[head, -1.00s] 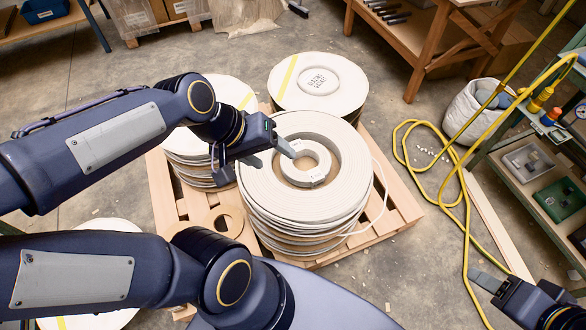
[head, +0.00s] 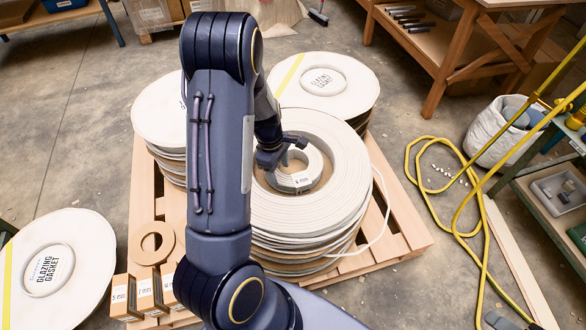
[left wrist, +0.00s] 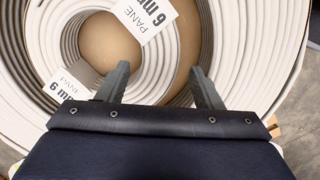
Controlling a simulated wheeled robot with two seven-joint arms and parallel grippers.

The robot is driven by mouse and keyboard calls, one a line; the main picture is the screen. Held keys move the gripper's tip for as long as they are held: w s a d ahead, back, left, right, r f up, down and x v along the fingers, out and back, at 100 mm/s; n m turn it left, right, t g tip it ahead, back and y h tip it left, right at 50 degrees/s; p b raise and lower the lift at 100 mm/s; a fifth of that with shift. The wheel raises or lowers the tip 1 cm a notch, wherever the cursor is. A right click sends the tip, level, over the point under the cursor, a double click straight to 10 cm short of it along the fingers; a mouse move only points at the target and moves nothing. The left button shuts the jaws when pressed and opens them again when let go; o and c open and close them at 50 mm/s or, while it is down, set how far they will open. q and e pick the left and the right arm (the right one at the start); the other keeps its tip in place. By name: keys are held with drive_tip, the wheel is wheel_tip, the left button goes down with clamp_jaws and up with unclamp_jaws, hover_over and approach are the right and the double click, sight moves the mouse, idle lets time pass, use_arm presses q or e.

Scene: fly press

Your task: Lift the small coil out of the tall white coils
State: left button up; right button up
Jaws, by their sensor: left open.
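The small coil (head: 314,165), a pale ring with white labels, lies in the round opening of the tall stack of white coils (head: 347,165). My left gripper (head: 287,150) points down over its far left part, open. In the left wrist view, the wall of the small coil (left wrist: 162,58) lies between my two fingertips (left wrist: 160,78). One finger is over its brown hole, the other over the gap to the surrounding white coil (left wrist: 255,40). I cannot tell how deep the fingertips are.
The stack stands on a wooden pallet (head: 405,222) beside two other coil stacks, one at the back (head: 355,85). A loose strand hangs from its right side. A yellow hose (head: 413,165) lies on the floor at right, by a white sack (head: 480,130).

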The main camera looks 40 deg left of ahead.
sight(283, 177)
use_arm(q)
drive_tip(key=f+b, duration=0.1)
drive_tip(key=f, duration=0.1)
drive_tip(key=d+f+b, duration=0.1)
drive_tip(key=f, duration=0.2)
drive_tip(key=shift+w+f, duration=0.15)
drive_tip(key=shift+w, duration=0.05)
drive_tip(key=shift+c, duration=0.3)
clamp_jaws()
